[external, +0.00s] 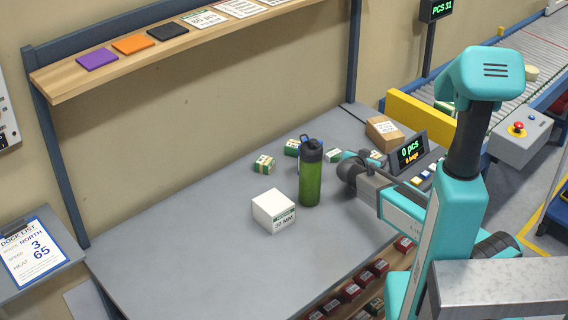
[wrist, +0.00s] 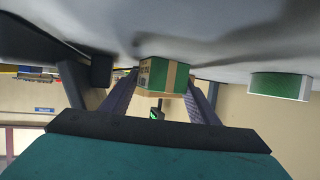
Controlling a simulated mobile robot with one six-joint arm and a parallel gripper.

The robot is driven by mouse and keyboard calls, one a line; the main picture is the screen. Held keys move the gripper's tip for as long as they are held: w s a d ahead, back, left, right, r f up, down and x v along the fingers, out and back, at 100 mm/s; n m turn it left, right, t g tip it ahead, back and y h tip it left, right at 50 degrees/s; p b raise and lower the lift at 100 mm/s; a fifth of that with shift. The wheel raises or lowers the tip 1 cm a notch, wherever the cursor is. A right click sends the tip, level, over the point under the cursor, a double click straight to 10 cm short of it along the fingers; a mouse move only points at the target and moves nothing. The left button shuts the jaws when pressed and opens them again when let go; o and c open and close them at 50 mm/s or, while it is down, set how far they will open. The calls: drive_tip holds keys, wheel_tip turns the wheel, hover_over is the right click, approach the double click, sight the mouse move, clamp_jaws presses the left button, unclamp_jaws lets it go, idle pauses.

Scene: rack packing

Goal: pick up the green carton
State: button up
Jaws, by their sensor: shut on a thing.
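In the wrist view, which looks upside down, a green carton (wrist: 157,75) with a tan band sits between the two dark fingers of my gripper (wrist: 163,80). My gripper is shut on it. A second green carton (wrist: 280,87) stands apart to the right there. In the external view my gripper (external: 348,167) is low over the grey table, right of the green bottle. A green carton (external: 334,155) shows just left of it and another (external: 376,157) behind it; I cannot tell which is the held one. Two more green cartons lie further left, one nearer (external: 263,164) and one farther (external: 292,147).
A green bottle (external: 310,180) stands upright close left of my gripper, with a white box (external: 273,212) beside it. A brown box (external: 384,133) and a display (external: 411,150) are to the right. The table's (external: 180,240) left part is clear.

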sight(376, 155)
drive_tip(key=shift+r, duration=0.2)
drive_tip(key=shift+r+b, duration=1.3)
drive_tip(key=shift+r, duration=3.55)
drive_tip(key=shift+c, duration=0.2)
drive_tip(key=shift+d, duration=0.1)
drive_tip(key=shift+w+d, duration=0.1)
drive_tip(key=shift+d, duration=0.2)
drive_tip(key=w+d+r, duration=0.1)
drive_tip(key=d+r, duration=0.4)
drive_tip(key=d, duration=0.7)
drive_tip(key=w+d+r, duration=0.1)
drive_tip(key=d+r, duration=0.4)
drive_tip(key=d, duration=0.7)
drive_tip(key=w+a+r+n+t+y, duration=0.1)
drive_tip(key=a+r+n+y, duration=0.4)
drive_tip(key=y, duration=0.1)
drive_tip(key=shift+w+a+r+n+t, duration=0.15)
drive_tip(key=shift+w+a+n+t, duration=0.15)
drive_tip(key=shift+w+a+t, duration=0.1)
